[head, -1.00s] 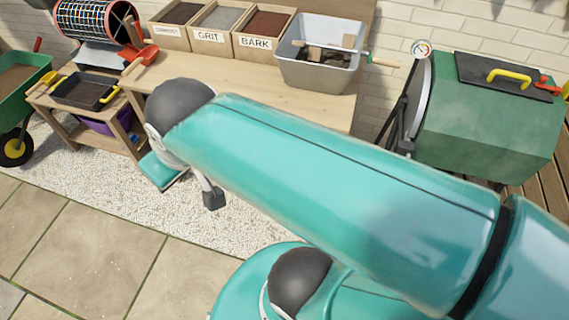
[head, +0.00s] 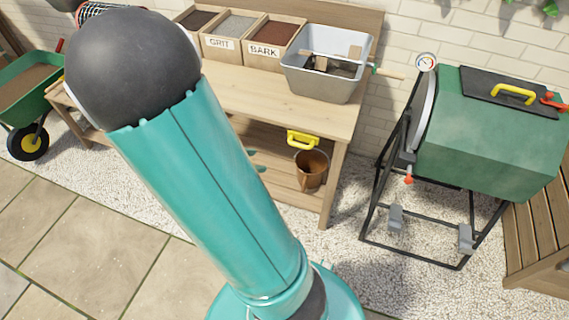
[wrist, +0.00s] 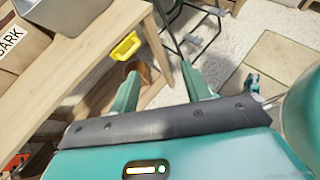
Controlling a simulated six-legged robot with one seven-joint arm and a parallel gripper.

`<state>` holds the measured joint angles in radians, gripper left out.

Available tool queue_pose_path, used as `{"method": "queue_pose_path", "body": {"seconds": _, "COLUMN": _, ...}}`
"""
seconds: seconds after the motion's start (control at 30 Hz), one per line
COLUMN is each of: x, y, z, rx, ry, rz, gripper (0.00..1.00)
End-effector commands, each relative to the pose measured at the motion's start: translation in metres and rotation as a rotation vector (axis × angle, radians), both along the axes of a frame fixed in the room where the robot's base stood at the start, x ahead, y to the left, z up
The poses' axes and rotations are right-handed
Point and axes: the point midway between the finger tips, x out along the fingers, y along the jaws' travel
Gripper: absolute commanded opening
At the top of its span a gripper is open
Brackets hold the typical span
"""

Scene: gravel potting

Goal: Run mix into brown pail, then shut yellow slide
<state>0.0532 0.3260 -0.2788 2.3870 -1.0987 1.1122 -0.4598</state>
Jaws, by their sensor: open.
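The yellow slide (head: 302,139) shows its handle under the bench top, just above the brown pail (head: 311,167). I cannot tell how far it is pulled out. The pail stands upright on the bench's lower shelf; its contents are not visible. The grey tub (head: 322,85) sits on the bench top above them, with dark mix and tools in it. In the wrist view my gripper (wrist: 160,88) is open and empty, its fingers spread towards the yellow slide (wrist: 124,46) and the partly hidden pail (wrist: 134,70), apart from both.
Labelled bins stand left of the tub, including grit (head: 232,37) and bark (head: 267,43). A green drum on a black frame (head: 490,140) stands to the right. A green wheelbarrow (head: 28,92) is at the far left. Gravel lies clear in front of the bench.

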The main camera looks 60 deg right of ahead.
Motion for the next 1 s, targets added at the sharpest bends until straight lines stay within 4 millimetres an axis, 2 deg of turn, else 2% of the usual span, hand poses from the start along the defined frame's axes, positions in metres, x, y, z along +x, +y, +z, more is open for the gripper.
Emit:
{"method": "queue_pose_path", "body": {"seconds": 0.03, "x": -0.004, "y": -0.013, "z": -0.010, "rx": -0.021, "ry": 0.103, "rz": 0.042, "gripper": 0.47}}
{"method": "queue_pose_path", "body": {"seconds": 0.2, "x": -0.011, "y": -0.055, "z": -0.035, "rx": -0.080, "ry": 0.428, "rz": 0.201, "gripper": 0.47}}
{"method": "queue_pose_path", "body": {"seconds": 0.5, "x": -0.018, "y": -0.111, "z": -0.088, "rx": -0.130, "ry": 1.016, "rz": 0.511, "gripper": 0.47}}
{"method": "queue_pose_path", "body": {"seconds": 0.8, "x": -0.030, "y": -0.143, "z": -0.157, "rx": -0.123, "ry": 1.541, "rz": 0.834, "gripper": 0.47}}
{"method": "queue_pose_path", "body": {"seconds": 1.0, "x": -0.036, "y": -0.149, "z": -0.180, "rx": -0.113, "ry": 1.683, "rz": 0.940, "gripper": 0.47}}
